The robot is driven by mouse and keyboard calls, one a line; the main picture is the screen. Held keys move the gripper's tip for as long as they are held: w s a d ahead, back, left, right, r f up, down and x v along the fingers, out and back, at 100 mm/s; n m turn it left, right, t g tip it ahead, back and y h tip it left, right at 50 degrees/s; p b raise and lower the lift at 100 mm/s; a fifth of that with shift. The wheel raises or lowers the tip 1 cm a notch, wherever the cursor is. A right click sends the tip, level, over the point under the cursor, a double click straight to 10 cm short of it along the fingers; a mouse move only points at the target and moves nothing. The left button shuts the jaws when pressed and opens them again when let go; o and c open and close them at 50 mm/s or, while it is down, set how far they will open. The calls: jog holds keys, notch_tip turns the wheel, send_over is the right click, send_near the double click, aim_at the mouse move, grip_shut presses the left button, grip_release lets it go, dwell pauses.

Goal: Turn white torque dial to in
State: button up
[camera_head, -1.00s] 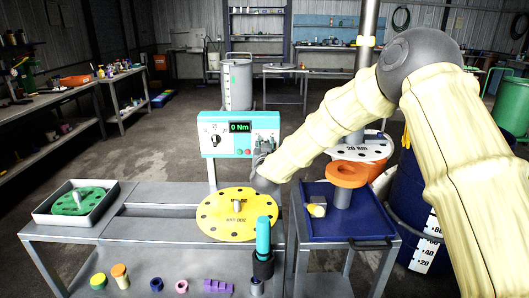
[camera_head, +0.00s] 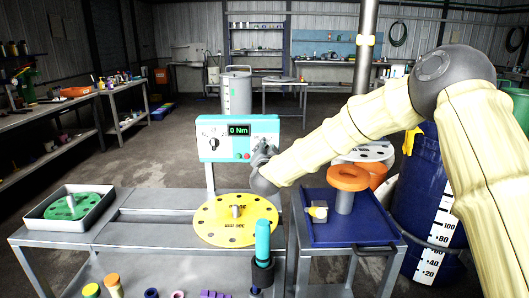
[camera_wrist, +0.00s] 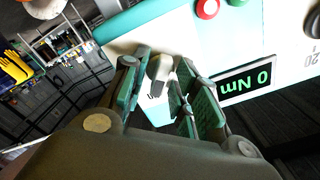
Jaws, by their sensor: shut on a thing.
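The light teal control box (camera_head: 238,126) stands on a post behind the yellow disc, with a "0 Nm" display (camera_head: 239,130). In the wrist view its face is upside down, with the display (camera_wrist: 246,85) to the right of my fingers. My gripper (camera_wrist: 166,82) is at the box's right side, its green-padded fingers shut on a small pale knob (camera_wrist: 160,67), which I take to be the white torque dial. Print beside the knob is too small to read. In the head view, my gripper (camera_head: 262,150) hides this knob. A black pointer dial (camera_head: 214,143) is on the box's left side.
The yellow disc (camera_head: 222,228) lies on the grey bench below the box. A teal-and-black upright tool (camera_head: 263,245) stands in front. A blue tray cart (camera_head: 350,230) with an orange disc is to the right. Red and green buttons (camera_wrist: 207,8) are close to my fingers.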

dwell(0.4)
jog(key=o, duration=0.6)
jog(key=shift+d, duration=0.1)
jog(key=shift+o, duration=0.2)
jog(key=s, duration=1.2)
